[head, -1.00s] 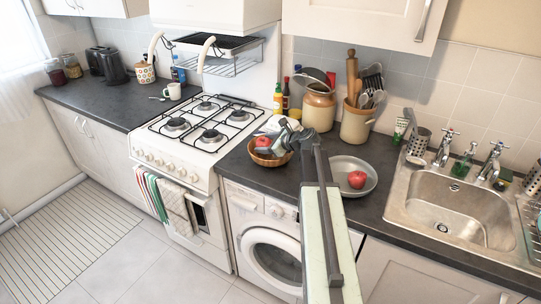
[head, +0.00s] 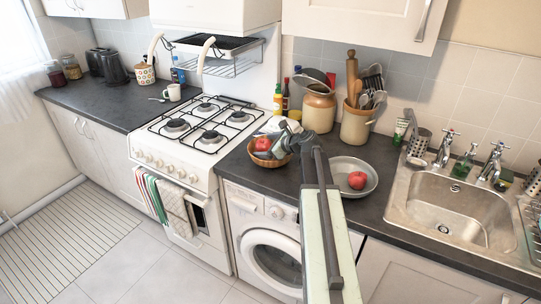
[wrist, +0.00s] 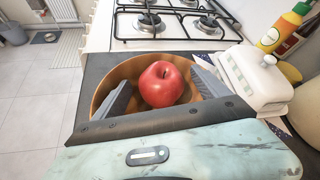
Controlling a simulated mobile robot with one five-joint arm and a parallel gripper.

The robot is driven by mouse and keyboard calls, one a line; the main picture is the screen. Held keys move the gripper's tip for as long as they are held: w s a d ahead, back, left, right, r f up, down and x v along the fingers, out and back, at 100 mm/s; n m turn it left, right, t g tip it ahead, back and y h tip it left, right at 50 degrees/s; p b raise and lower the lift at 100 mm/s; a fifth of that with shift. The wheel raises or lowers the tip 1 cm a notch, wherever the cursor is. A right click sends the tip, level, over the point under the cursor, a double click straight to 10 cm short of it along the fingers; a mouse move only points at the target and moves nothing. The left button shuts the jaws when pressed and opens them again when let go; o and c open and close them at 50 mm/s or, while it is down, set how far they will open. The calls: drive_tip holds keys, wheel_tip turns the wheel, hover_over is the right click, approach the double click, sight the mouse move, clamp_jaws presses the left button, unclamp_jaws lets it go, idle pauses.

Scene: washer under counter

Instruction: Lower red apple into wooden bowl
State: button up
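The bowl (head: 268,161) stands on the dark counter, left of my arm.
A grey metal plate (head: 342,190) with another red apple (head: 357,180) is right of my arm. The white butter dish (wrist: 255,80) stands close beside the bowl. The stove (head: 197,130) is left; stoneware jars (head: 318,110) stand behind.

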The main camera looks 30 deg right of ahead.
drive_tip(key=p+v, duration=0.4)
drive_tip(key=v, duration=0.3)
drive_tip(key=shift+s+r, duration=0.25)
drive_tip(key=shift+r, duration=0.05)
drive_tip(key=shift+s+d+f, duration=0.1)
drive_tip(key=shift+d, duration=0.05)
